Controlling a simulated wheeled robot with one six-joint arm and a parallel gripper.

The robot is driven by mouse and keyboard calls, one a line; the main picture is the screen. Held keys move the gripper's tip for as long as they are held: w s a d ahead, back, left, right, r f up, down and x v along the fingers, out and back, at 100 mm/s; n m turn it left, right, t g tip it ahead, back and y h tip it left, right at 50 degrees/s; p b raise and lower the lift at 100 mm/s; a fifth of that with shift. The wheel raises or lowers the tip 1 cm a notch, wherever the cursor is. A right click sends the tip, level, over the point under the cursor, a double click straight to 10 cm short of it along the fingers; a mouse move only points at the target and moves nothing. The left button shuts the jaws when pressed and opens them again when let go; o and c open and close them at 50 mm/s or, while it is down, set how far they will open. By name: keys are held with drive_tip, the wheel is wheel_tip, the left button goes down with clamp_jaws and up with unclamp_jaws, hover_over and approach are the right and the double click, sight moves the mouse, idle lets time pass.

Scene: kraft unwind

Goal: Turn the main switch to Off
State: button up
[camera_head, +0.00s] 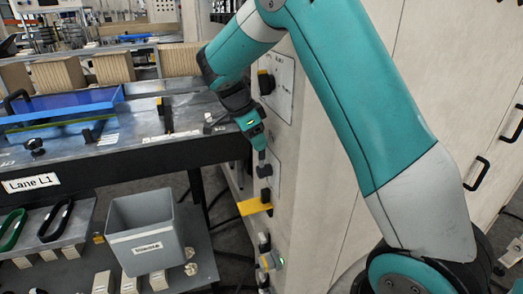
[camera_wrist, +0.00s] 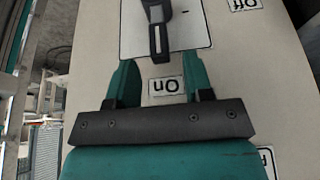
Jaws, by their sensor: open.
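The main switch shows in the wrist view as a black handle (camera_wrist: 160,40) on a pale plate (camera_wrist: 195,32). The handle's end points toward an upside-down "On" label (camera_wrist: 167,86). An "Off" label (camera_wrist: 245,4) is partly in view at the top right. My gripper (camera_wrist: 159,68) is open and empty, its teal fingers on either side of the "On" label and short of the handle. In the head view my gripper (camera_head: 259,148) is at the cabinet front, just above a dark knob (camera_head: 264,170), probably this switch. Contact cannot be told.
A workbench (camera_head: 150,140) with a blue tray (camera_head: 70,102) and a grey bin (camera_head: 145,225) stand to the left.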

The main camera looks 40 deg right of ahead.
sight(262, 158)
drive_tip(key=shift+x, duration=2.1)
clamp_jaws()
